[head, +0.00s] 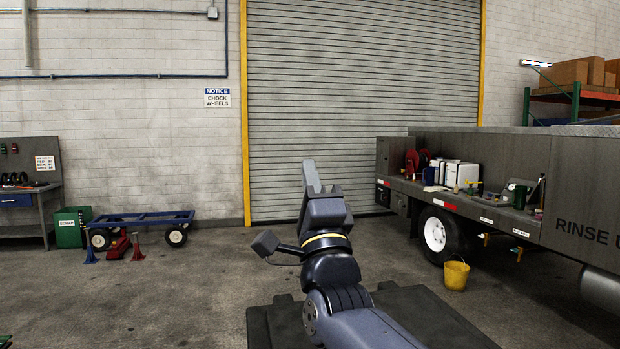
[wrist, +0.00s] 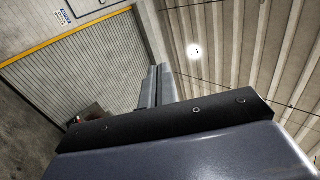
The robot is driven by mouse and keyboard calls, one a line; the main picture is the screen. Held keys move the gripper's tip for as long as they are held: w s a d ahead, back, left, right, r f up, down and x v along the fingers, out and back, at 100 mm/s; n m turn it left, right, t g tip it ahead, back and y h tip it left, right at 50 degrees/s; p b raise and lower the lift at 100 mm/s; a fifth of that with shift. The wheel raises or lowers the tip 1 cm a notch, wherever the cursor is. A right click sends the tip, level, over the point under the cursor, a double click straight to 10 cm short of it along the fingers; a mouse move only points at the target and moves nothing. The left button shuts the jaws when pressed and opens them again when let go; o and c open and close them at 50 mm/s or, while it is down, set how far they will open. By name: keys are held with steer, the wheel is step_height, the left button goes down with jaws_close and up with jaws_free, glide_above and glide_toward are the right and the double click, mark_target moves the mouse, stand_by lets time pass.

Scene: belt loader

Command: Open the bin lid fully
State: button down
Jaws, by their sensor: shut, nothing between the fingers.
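A green bin (head: 70,232) with a small white label stands on the floor at the left, beside the workbench. It is small in the head view, and I cannot tell how its lid stands. My gripper (head: 312,176) is raised in the middle of the head view, pointing up in front of the roller door, far from the bin. Its fingers are together and empty. They also show in the wrist view (wrist: 156,86), pointing toward the ceiling. I cannot make out the bin in the wrist view.
A blue flat cart (head: 142,219) stands right of the bin, with a red jack (head: 118,246) and cones in front of it. A workbench (head: 40,200) is at the far left. A truck (head: 480,190) and yellow bucket (head: 455,275) are at right. The left-centre floor is clear.

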stand_by(0.4)
step_height(320, 180, down, 14)
steer(key=b, duration=0.9)
